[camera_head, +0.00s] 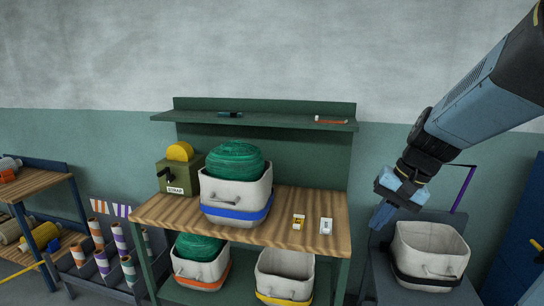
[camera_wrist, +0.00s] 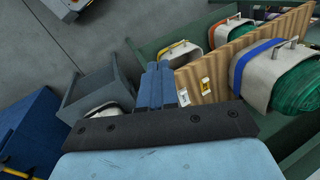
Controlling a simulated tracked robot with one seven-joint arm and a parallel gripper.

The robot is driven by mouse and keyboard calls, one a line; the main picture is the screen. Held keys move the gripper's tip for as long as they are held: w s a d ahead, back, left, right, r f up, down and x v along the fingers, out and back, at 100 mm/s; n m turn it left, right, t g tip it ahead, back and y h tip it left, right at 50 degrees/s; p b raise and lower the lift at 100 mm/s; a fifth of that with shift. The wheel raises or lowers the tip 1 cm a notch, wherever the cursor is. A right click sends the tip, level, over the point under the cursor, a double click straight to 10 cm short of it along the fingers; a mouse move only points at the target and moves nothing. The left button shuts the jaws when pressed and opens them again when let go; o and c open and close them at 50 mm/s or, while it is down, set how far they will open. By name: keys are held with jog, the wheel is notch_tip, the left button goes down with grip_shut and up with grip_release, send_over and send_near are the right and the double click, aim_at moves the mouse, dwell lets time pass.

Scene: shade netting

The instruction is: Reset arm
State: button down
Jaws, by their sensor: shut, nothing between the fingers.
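My arm reaches in from the upper right of the head view. My gripper (camera_head: 380,217) hangs to the right of the wooden bench top (camera_head: 170,212), above and left of a white bin with a dark band (camera_head: 430,250). In the wrist view my gripper (camera_wrist: 160,70) shows its two blue fingers side by side, shut and empty. The fingers appear to touch nothing.
Two small cards (camera_head: 298,222) lie at the bench's right. Bins stand below. A blue cabinet (camera_head: 515,245) stands far right.

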jog(key=s+r+n+t+h, duration=0.4)
jog(key=s+r, duration=0.3)
jog(key=s, duration=0.1)
jog(key=shift+s+d+r, duration=0.15)
jog(key=shift+s+d, duration=0.05)
